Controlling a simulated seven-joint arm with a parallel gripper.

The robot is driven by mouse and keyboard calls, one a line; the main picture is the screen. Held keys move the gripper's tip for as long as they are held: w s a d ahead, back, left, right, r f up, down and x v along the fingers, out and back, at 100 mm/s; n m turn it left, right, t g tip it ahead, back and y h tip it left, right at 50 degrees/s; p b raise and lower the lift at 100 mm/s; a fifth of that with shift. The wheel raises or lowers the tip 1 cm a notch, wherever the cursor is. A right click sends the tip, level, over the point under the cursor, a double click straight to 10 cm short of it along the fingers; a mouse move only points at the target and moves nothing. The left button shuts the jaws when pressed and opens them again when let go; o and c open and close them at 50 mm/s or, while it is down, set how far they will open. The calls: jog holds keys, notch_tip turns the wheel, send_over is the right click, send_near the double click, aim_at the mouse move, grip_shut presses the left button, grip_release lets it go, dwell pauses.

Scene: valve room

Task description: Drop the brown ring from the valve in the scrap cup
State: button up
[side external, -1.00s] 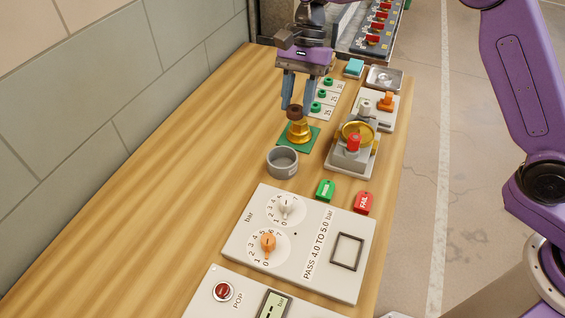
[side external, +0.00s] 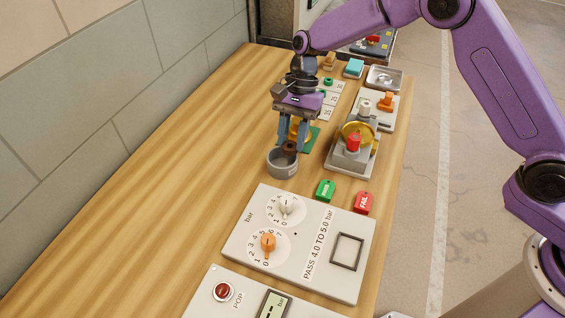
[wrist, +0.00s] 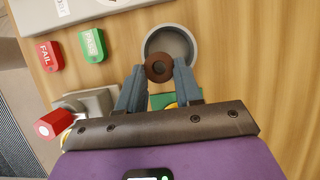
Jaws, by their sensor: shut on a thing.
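My gripper (side external: 290,146) is shut on the brown ring (side external: 289,148). The ring also shows between the fingertips in the wrist view (wrist: 158,68). The grey scrap cup (side external: 282,166) stands on the table, and the gripper holds the ring over it, near its rim. In the wrist view the ring overlaps the near part of the cup (wrist: 188,39); its exact height above the rim is hard to tell. The brass valve (side external: 296,130) on its green base (side external: 313,140) is behind the gripper and partly hidden by the fingers.
A grey fixture with a yellow wheel and red knob (side external: 353,145) stands right of the cup. Green PASS (side external: 325,190) and red FAIL (side external: 363,203) blocks lie in front, beyond them a gauge panel (side external: 300,240). The table left of the cup is clear.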

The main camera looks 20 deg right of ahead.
jog(key=shift+f, duration=0.55)
jog(key=o, duration=1.1)
jog(key=shift+c, duration=0.2)
jog(key=shift+r, duration=0.15)
jog(key=v, duration=1.7)
